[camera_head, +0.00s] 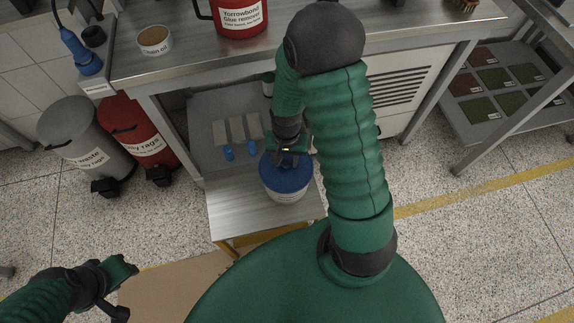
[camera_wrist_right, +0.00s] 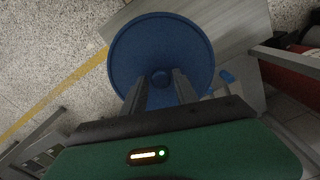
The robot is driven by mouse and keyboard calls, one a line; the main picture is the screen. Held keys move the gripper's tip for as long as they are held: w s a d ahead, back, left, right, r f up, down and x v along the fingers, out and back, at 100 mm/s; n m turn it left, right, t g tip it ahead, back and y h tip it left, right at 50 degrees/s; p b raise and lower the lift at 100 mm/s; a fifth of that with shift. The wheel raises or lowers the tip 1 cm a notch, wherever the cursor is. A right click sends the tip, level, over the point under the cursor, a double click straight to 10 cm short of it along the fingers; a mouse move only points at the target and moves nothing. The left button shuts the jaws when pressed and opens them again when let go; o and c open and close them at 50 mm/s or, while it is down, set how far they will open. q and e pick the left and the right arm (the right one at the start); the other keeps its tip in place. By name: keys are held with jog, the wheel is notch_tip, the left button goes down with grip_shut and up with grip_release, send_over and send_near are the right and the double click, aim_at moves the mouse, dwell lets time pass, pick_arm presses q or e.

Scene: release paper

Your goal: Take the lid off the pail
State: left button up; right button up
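The pail (camera_head: 287,193) is light-coloured with a label. It stands upright on a low grey shelf in the head view. Its round blue lid (camera_head: 284,172) is on top and fills the middle of the right wrist view (camera_wrist_right: 160,45), with a small blue knob (camera_wrist_right: 160,78) at its centre. My right gripper (camera_head: 290,155) is over the lid. In the wrist view its two fingers (camera_wrist_right: 160,76) stand apart, one on each side of the knob, with gaps showing. My left gripper (camera_head: 122,289) is open and empty at the lower left, far from the pail.
Blue-handled scrapers (camera_head: 238,133) lie behind the pail. The metal bench (camera_head: 190,67) overhangs the shelf and carries a red glue remover can (camera_head: 239,16) and a small tub (camera_head: 154,40). Grey (camera_head: 80,135) and red (camera_head: 133,130) bins stand at left. Shelf space in front of the pail is bare.

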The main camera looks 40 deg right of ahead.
jog(key=shift+a+r, duration=0.15)
jog(key=shift+a, duration=0.3)
jog(key=c, duration=0.5)
grip_shut()
jog(key=shift+d, duration=0.3)
